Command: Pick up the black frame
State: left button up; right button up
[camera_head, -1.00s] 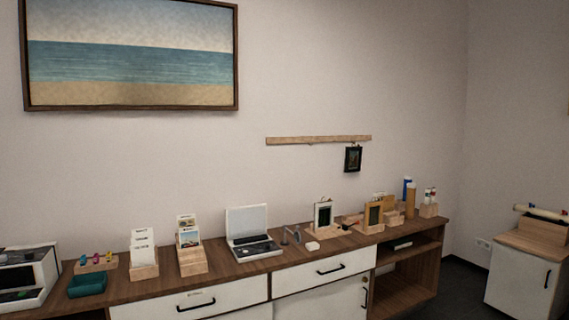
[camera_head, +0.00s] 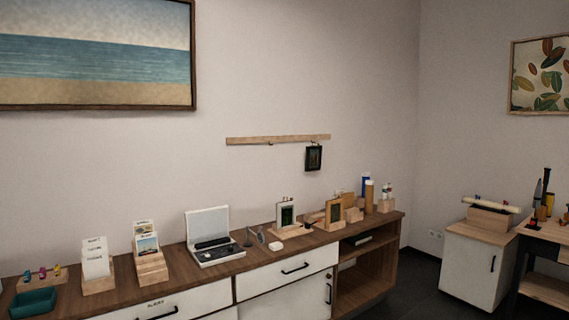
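A small black frame (camera_head: 314,158) with a dark picture hangs on the wall, just below the right end of a wooden rail (camera_head: 278,139). It hangs above the wooden counter. Neither of my grippers shows in the head view.
The long wooden counter (camera_head: 232,263) has white drawers below. A white cabinet (camera_head: 474,262) stands at the right, with dark floor (camera_head: 420,280) between.

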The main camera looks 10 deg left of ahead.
aim_at(313, 160)
jog(key=i+l+z, duration=0.55)
jog(key=i, duration=0.2)
jog(key=i+z, duration=0.5)
jog(key=i, duration=1.3)
jog(key=i+u, duration=0.2)
jog(key=i, duration=0.45)
jog(key=i+l+u, duration=0.2)
jog(key=i, duration=0.45)
jog(key=i+l+u, duration=0.3)
jog(key=i, duration=0.15)
jog(key=i+l+u, duration=0.35)
jog(key=i, duration=0.15)
jog(key=i+j, duration=0.15)
jog(key=j, duration=0.05)
